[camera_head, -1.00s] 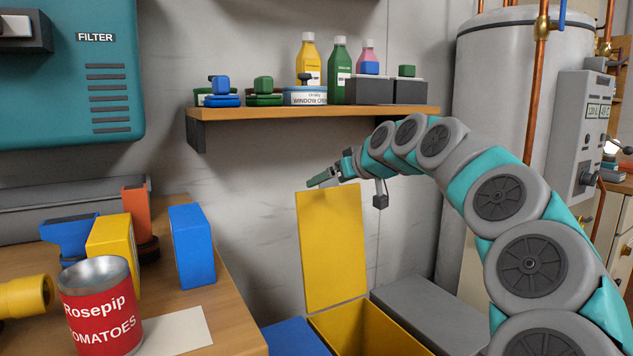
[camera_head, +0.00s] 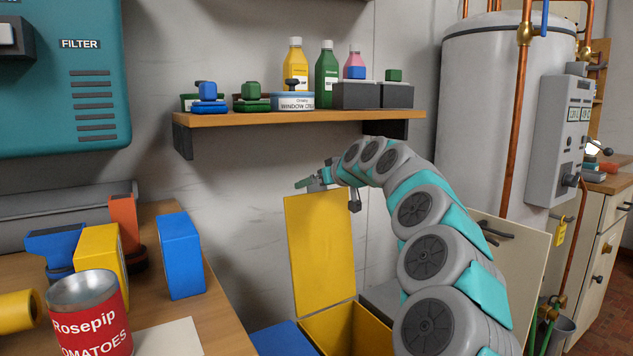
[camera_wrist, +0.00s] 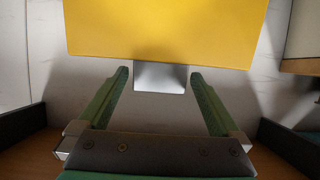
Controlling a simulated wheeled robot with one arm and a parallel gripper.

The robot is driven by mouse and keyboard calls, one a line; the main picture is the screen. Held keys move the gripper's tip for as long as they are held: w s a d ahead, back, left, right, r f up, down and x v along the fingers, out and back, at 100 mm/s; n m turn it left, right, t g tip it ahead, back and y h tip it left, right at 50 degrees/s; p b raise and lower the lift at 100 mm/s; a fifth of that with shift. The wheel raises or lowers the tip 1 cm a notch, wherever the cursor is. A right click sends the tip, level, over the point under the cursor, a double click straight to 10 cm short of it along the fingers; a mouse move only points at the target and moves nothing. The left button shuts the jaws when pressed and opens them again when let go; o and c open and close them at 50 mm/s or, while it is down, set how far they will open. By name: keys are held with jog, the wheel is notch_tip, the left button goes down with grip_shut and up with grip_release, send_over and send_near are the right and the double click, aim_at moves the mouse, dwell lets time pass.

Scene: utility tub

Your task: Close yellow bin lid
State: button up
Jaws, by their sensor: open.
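The yellow bin (camera_head: 350,330) stands low by the wall, its front partly hidden by my arm. Its yellow lid (camera_head: 320,250) stands upright, open, close to the wall. My gripper (camera_head: 305,183) is at the lid's top edge. In the wrist view the lid (camera_wrist: 165,30) fills the top, with a grey metal tab (camera_wrist: 160,78) at its edge. The tab lies between the green fingers of my gripper (camera_wrist: 160,73), which are apart, with a gap on each side. I cannot tell whether anything touches the lid.
A blue lid or bin (camera_head: 283,341) is left of the yellow bin and a grey one (camera_head: 383,298) right of it. A wooden shelf (camera_head: 300,117) with bottles hangs above. A worktop (camera_head: 215,310) with a tomato can (camera_head: 92,325) is left; a tank (camera_head: 490,110) stands right.

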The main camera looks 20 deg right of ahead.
jog(key=shift+w, duration=0.1)
jog(key=shift+c, duration=0.2)
grip_shut()
dwell(0.6)
